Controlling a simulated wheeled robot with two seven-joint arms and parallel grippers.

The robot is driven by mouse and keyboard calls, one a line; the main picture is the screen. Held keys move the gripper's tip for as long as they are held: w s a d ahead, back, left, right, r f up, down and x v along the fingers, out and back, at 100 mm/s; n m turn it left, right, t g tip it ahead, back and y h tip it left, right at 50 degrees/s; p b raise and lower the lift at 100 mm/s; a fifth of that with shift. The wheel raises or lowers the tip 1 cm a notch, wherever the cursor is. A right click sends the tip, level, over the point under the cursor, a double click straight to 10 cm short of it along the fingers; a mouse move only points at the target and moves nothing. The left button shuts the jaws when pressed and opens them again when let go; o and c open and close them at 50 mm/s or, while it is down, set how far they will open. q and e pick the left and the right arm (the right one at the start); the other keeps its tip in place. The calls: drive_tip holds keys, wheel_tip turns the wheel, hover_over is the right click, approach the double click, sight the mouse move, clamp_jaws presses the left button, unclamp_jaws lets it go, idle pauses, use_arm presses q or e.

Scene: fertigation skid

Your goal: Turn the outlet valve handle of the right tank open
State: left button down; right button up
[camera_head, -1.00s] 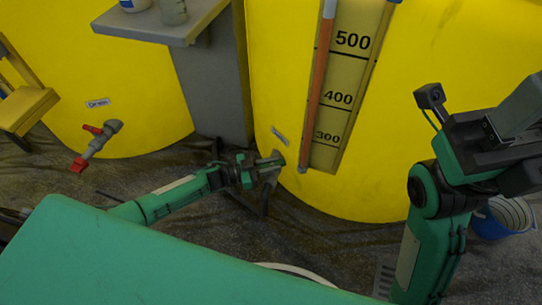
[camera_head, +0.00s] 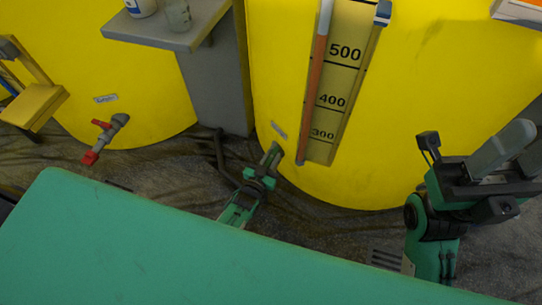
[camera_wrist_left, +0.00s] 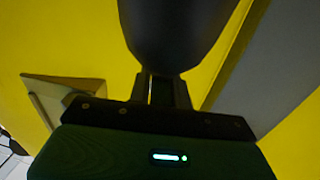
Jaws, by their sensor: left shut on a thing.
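The right yellow tank (camera_head: 400,120) carries a level scale. My left gripper (camera_head: 272,152) is at its lower left side, below a small label, where the outlet is. It is shut on the outlet valve handle, which the gripper mostly hides, so its angle cannot be told. In the left wrist view a dark rounded shape (camera_wrist_left: 172,28) fills the top middle, in front of the yellow wall. My right gripper (camera_head: 500,155) is raised at the right, away from the valve.
The left tank (camera_head: 100,60) has its own grey valve with a red handle (camera_head: 91,157). A grey shelf (camera_head: 165,32) with containers stands between the tanks. A yellow step (camera_head: 38,107) is at far left. A green surface (camera_head: 200,250) fills the foreground.

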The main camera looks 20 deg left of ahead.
use_arm(q)
drive_tip(key=shift+n+y, duration=0.6)
drive_tip(key=shift+y, duration=0.6)
drive_tip(key=c, duration=1.4)
unclamp_jaws()
drive_tip(key=shift+o, duration=0.2)
